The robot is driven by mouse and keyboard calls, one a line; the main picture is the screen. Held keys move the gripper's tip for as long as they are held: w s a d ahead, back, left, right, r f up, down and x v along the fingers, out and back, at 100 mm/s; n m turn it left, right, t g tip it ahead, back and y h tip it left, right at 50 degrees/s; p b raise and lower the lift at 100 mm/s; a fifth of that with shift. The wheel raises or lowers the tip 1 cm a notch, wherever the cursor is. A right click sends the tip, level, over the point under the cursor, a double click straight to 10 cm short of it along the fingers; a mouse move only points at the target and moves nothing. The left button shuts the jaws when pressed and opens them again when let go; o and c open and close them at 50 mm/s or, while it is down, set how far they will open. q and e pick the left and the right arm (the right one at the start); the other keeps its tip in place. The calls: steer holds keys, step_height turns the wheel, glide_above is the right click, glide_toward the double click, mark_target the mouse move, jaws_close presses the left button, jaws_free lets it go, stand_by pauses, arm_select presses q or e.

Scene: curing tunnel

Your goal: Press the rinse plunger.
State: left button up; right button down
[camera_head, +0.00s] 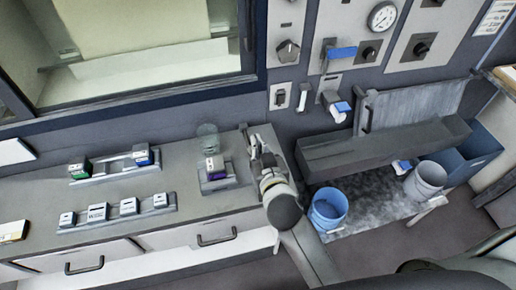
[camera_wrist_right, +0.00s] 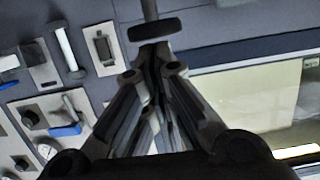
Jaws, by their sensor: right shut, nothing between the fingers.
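The rinse plunger, a dark round head on a thin post, appears to be the piece at the back of the counter (camera_head: 243,127), just left of my right gripper (camera_head: 254,143). In the right wrist view, the plunger head (camera_wrist_right: 155,29) is directly beyond the fingertips of my right gripper (camera_wrist_right: 151,54). The fingers are together with nothing between them. I cannot tell whether they touch the plunger. The gripper and wrist partly cover the counter around its post. My left gripper is not in view.
A glass (camera_head: 207,137) and a small holder with a block (camera_head: 217,180) stand left of the gripper. Racks of labelled blocks (camera_head: 115,165) lie farther left. A wall panel with switches (camera_head: 340,55), a trough (camera_head: 380,148) and a blue bucket (camera_head: 328,208) are to the right.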

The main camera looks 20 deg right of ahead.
stand_by(0.3)
step_height(320, 180, down, 3)
steer(key=shift+b, duration=1.1)
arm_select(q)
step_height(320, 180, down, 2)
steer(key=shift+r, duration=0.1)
arm_select(e)
steer(key=shift+r, duration=0.1)
steer(key=shift+r+p, duration=0.25)
steer(key=shift+p, duration=0.2)
step_height(320, 180, up, 4)
steer(key=p, duration=0.4)
steer(key=shift+w, duration=0.1)
arm_select(q)
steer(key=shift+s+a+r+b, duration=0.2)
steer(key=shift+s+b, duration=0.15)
steer(key=shift+b, duration=0.6)
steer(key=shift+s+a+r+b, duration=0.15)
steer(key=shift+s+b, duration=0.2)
steer(key=shift+b, duration=0.6)
arm_select(e)
steer(key=v, duration=1)
